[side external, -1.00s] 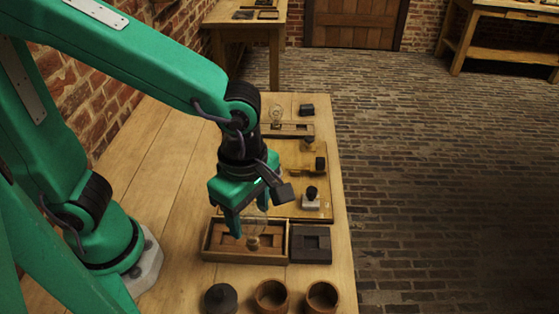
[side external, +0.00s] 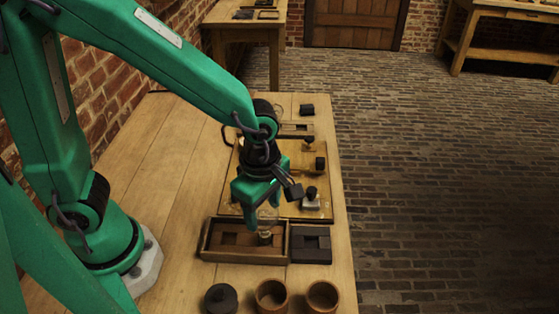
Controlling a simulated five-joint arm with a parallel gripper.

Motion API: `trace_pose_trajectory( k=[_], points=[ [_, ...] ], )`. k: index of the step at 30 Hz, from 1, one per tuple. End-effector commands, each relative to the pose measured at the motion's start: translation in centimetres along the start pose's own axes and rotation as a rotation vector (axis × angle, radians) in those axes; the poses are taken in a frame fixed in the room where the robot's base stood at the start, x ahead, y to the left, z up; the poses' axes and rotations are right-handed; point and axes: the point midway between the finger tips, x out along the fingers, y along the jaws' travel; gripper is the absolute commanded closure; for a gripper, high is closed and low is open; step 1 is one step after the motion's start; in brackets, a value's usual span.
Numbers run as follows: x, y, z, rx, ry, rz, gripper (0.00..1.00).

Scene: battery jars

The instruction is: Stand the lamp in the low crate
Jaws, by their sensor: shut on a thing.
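The lamp (side external: 265,238) is a small clear glass bulb with a pale brassy base. My gripper (side external: 263,216) is shut on its glass part and points down, with the lamp upright or nearly so. The low crate (side external: 238,257) is a shallow wooden box at the near part of the table, with brown pieces and a darker square recess inside. The lamp's base shows against the right part of the crate's inside. I cannot tell whether it touches the floor of the crate or hangs just above it. My fingers hide part of the bulb.
A dark block with a square recess (side external: 311,244) adjoins the crate's right side. A dark lidded pot (side external: 221,299) and two round wooden cups (side external: 271,297) stand in front. Behind is a board with knobbed fittings (side external: 312,197). A small dark block (side external: 307,110) lies at the back. The table's left side is clear.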

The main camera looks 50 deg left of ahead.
Motion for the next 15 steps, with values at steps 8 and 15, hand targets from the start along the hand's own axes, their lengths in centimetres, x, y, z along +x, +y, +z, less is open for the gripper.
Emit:
trace_pose_trajectory(
  k=[8, 15],
  points=[
    [1.7, 0.0, 0.0, 0.000, 0.000, 0.000, 0.73],
    [1.7, 0.0, 0.0, 0.000, 0.000, 0.000, 0.73]
  ],
)
